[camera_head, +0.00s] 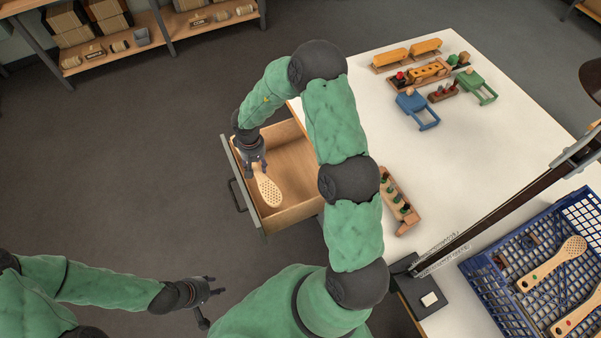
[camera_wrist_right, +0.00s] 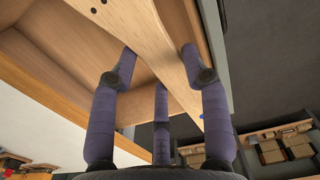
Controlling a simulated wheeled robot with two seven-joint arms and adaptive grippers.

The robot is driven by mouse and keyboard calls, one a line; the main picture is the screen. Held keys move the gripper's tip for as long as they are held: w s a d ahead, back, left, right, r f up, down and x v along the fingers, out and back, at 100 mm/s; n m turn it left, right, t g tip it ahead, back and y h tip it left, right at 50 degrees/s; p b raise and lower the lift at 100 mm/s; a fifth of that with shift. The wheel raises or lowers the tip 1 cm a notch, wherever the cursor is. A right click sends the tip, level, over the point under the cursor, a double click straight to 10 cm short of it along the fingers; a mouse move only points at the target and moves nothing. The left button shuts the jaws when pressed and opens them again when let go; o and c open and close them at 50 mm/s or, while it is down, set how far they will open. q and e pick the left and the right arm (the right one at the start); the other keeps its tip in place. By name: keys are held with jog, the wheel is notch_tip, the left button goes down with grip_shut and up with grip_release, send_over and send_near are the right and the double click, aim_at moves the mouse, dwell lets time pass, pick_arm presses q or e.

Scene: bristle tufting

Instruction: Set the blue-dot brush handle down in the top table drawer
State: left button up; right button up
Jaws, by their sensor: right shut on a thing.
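The wooden brush handle (camera_head: 267,190), with a perforated paddle head, is in my right gripper (camera_head: 256,172) over the open drawer (camera_head: 294,213). The head points toward the drawer's near side. I cannot tell whether it touches the drawer floor. In the right wrist view the handle (camera_wrist_right: 150,30) lies between the fingers of the gripper (camera_wrist_right: 160,65), and a small blue dot shows near its lower end. The drawer is pulled out from the left side of the white table (camera_head: 400,150). My left gripper (camera_head: 207,301) is open and empty, low over the floor.
A blue crate (camera_head: 478,270) with similar brush handles stands on the table at right. A wooden block with green pegs (camera_head: 398,207) lies near the table's left edge. Small toy-like fixtures stand at the back. A shelf (camera_head: 150,22) stands at the back left.

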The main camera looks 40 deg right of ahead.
jog(key=w+d+f+b, duration=0.1)
jog(key=d+f, duration=0.2)
jog(key=f, duration=0.5)
jog(key=w+d+f+m+b, duration=0.1)
jog(key=d+f, duration=0.3)
jog(key=f, duration=0.5)
jog(key=shift+d+m, duration=0.3)
jog(key=shift+f+b, duration=0.6)
jog(key=shift+f, duration=1.55)
jog(key=shift+f, duration=0.5)
jog(key=shift+f, duration=0.1)
jog(key=o, duration=1.2)
